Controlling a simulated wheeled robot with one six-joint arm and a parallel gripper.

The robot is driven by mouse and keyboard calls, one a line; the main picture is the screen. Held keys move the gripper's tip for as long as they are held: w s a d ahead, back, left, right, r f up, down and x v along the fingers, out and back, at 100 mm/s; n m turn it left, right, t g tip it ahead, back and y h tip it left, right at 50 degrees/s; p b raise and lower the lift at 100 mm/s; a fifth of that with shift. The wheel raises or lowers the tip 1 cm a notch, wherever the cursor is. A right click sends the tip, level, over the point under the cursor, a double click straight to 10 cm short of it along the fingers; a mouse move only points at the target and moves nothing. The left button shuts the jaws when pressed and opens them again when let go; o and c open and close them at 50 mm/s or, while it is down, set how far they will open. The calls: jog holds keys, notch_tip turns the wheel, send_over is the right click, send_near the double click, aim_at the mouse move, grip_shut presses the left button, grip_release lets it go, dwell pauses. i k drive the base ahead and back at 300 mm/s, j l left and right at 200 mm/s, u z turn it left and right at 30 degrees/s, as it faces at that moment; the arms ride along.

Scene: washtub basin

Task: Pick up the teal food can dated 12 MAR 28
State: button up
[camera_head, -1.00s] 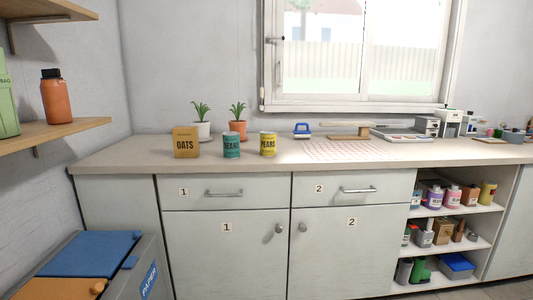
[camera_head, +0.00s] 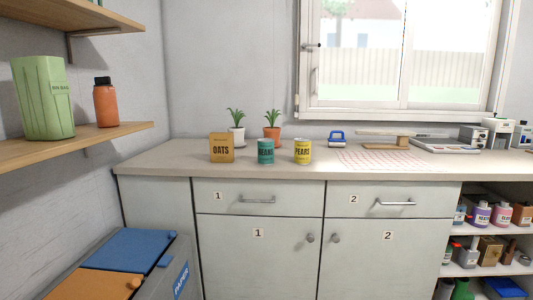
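A teal can (camera_head: 265,151) labelled BEANS stands upright on the countertop (camera_head: 190,165), left of the middle of the view. An orange-brown OATS box (camera_head: 221,148) stands to its left and a yellow PEARS can (camera_head: 302,152) to its right, with small gaps between them. No date can be read on the teal can from here. My gripper does not show in the view.
Two potted plants, one in a white pot (camera_head: 237,136) and one in an orange pot (camera_head: 272,135), stand behind the cans. A blue-handled item (camera_head: 337,139) and a wooden stand (camera_head: 388,138) are to the right. A wooden shelf (camera_head: 80,146) juts out at left above bins (camera_head: 130,255).

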aim_at(265, 147)
jog(key=i+j, duration=0.15)
jog(key=i, duration=0.5)
jog(key=i+j, duration=0.1)
jog(key=i, duration=0.55)
jog(key=i+j, duration=0.15)
jog(key=i, duration=0.5)
